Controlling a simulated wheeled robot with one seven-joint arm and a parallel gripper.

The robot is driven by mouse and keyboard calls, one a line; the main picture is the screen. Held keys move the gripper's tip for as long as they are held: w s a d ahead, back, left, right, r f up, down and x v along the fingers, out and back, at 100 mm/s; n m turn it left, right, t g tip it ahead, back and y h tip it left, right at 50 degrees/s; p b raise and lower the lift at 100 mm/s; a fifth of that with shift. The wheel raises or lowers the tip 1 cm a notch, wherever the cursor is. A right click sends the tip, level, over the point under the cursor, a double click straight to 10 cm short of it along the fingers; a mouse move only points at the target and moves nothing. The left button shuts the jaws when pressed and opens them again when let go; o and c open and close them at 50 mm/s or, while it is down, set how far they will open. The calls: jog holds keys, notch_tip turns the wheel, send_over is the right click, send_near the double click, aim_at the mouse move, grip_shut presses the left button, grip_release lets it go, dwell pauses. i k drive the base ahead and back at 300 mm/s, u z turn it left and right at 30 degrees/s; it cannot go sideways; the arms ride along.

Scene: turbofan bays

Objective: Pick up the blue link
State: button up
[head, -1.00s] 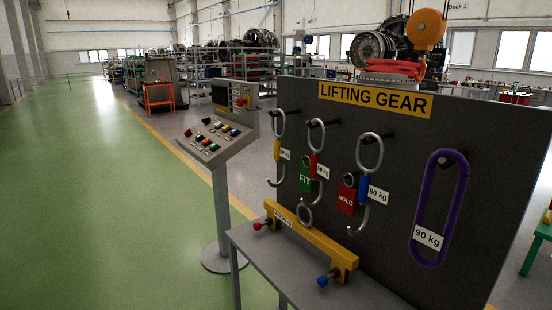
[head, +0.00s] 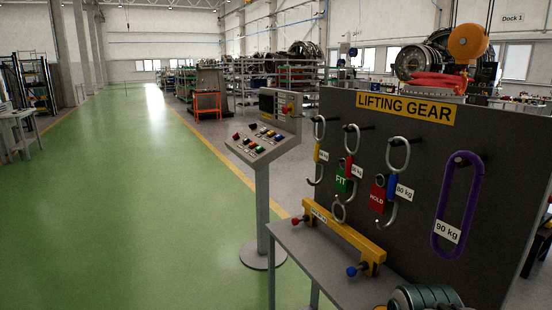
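The blue link (head: 392,188) is a steel hook with a blue band and an 80 kg tag. It hangs from a peg on the dark lifting gear board (head: 490,130), third from the left. A red HOLD tag (head: 377,195) hangs beside its blue band. A link with a red band (head: 348,167) and a green FIT tag (head: 342,178) hangs to its left, and a yellow-banded one (head: 317,153) further left. A purple 90 kg sling (head: 472,205) hangs to its right. My gripper is not in view.
A grey bench (head: 290,238) in front of the board holds a yellow beam (head: 345,232) with red and blue knobs. A control console (head: 264,145) stands left of it. A ribbed grey-green part (head: 425,297) shows at the bottom edge. The green floor at left is clear.

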aim_at(393, 189)
jog(key=u, duration=0.05)
jog(key=i, duration=1)
